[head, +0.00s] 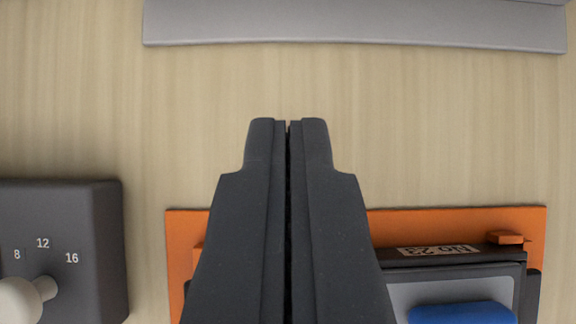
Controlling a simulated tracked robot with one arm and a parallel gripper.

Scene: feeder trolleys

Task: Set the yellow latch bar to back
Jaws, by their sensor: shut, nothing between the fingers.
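My gripper (288,126) is shut and empty, with its two dark fingers pressed together in the middle of the view. It points up the picture, over the wood-grain surface. No yellow latch bar shows in this view. The fingers hide part of an orange plate below them.
A grey panel (350,25) spans the top. An orange plate (450,220) at the bottom bears a dark-framed unit (455,258) with a label and a blue part (462,314). A dark box (85,215) with a pale knob (20,300) is lower left. Bare wood-grain surface (440,120) lies between.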

